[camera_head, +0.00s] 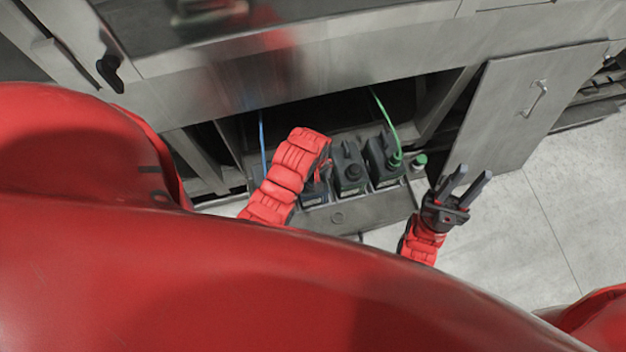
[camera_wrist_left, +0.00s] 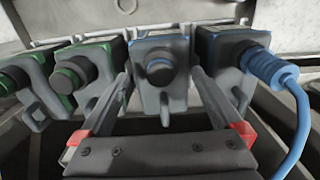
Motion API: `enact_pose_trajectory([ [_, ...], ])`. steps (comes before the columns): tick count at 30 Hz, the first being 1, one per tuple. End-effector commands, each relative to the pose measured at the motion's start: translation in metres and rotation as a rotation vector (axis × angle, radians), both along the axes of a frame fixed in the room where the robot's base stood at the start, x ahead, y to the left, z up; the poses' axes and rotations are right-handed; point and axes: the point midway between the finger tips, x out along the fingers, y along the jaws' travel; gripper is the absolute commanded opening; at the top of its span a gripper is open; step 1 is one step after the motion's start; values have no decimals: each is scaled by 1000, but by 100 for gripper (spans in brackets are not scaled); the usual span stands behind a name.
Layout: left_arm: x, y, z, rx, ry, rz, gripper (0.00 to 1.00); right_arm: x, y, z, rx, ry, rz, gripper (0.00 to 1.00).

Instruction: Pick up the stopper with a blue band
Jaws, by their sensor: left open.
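The stopper with a blue band (camera_wrist_left: 157,71) is a dark round cap on the front of a grey container with blue edging in the left wrist view. My left gripper (camera_wrist_left: 161,82) is open, with one finger on each side of that container, and the stopper shows between the fingers. I cannot tell whether they touch anything. In the head view my left gripper (camera_head: 322,172) is mostly hidden by its own red arm, and the blue-banded stopper cannot be made out. My right gripper (camera_head: 462,187) is open and empty, right of the containers.
A container with a blue connector and hose (camera_wrist_left: 268,70) stands beside the stopper's container; green-marked containers (camera_wrist_left: 72,72) stand on the other side. They sit in a grey tray (camera_head: 372,213) under the steel machine. A loose green cap (camera_head: 420,160) lies by the tray. Floor at right is clear.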

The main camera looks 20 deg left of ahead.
Motion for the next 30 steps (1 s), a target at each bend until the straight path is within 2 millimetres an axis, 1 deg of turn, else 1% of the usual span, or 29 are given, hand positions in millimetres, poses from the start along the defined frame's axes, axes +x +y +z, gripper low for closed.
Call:
enact_pose_trajectory([
  [6,-1,1,-23,2,4,0,100,0,0,7,0,0,0,32],
  [9,-1,1,-36,2,5,0,100,0,0,8,0,0,0,32],
  [12,0,1,-44,1,2,0,100,0,0,9,0,0,0,32],
  [19,1,1,-47,0,-1,0,100,0,0,8,0,0,0,32],
  [20,1,1,-47,0,-1,0,98,0,0,8,0,0,0,32],
  [24,1,1,-47,1,-1,0,73,0,0,8,0,0,0,32],
  [29,1,1,-46,1,-1,0,44,0,0,8,0,0,0,32],
  [30,1,1,-46,0,-1,0,37,0,0,8,0,0,0,32],
])
